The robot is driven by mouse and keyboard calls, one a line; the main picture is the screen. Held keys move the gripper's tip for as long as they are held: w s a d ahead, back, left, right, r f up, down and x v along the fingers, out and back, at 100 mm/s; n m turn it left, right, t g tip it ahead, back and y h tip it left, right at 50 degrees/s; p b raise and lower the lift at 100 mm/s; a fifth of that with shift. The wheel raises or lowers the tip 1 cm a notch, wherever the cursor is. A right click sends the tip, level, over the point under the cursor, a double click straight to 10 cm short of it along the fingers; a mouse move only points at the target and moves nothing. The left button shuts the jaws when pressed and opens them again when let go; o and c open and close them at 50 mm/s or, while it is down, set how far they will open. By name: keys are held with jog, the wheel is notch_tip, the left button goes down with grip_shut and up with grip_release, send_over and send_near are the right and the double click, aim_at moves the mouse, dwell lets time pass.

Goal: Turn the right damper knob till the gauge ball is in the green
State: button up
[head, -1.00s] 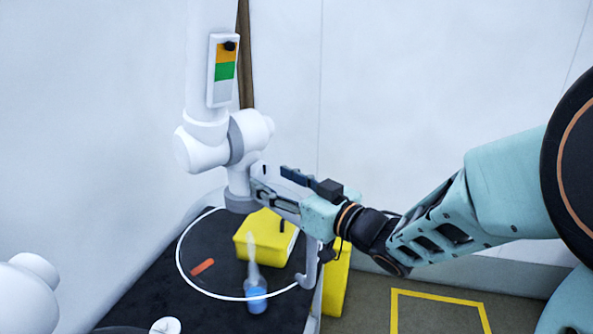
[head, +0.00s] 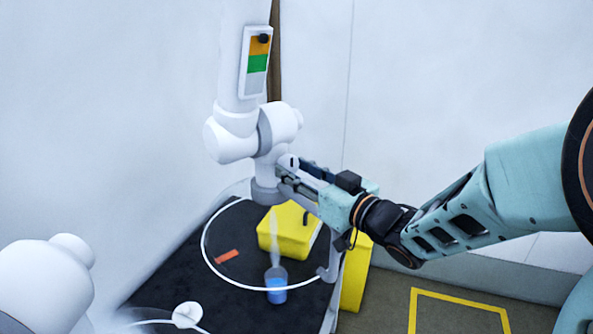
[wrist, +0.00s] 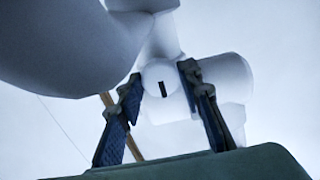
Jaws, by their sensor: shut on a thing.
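The gauge (head: 257,63) is an upright panel on the white extraction arm in the head view, orange at the top, green in the middle and pale grey below. Its dark ball (head: 264,39) sits in the orange, above the green. The white knob (wrist: 154,72) is a round face with a dark slot mark, between my fingers in the wrist view; the slot stands almost upright. My gripper (head: 286,174) is shut on the knob at the arm's lower joint. In the head view the fingers partly hide the knob.
Below are a white-ringed dark bench top (head: 180,255), a yellow box (head: 285,237), an orange-red piece (head: 228,256) and a blue-liquid beaker (head: 276,285). Another white extraction arm (head: 40,285) stands at left. Yellow floor marking (head: 460,298) lies right.

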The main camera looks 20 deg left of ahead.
jog(key=m+p, duration=0.2)
jog(key=shift+r+m, duration=0.2)
jog(key=shift+m, duration=0.2)
jog(key=shift+f+m+p, duration=0.15)
jog(key=shift+m+p, duration=0.25)
jog(key=shift+m, duration=0.6)
jog(key=o, duration=1.2)
jog(key=shift+c, duration=0.2)
jog(key=v, duration=1.2)
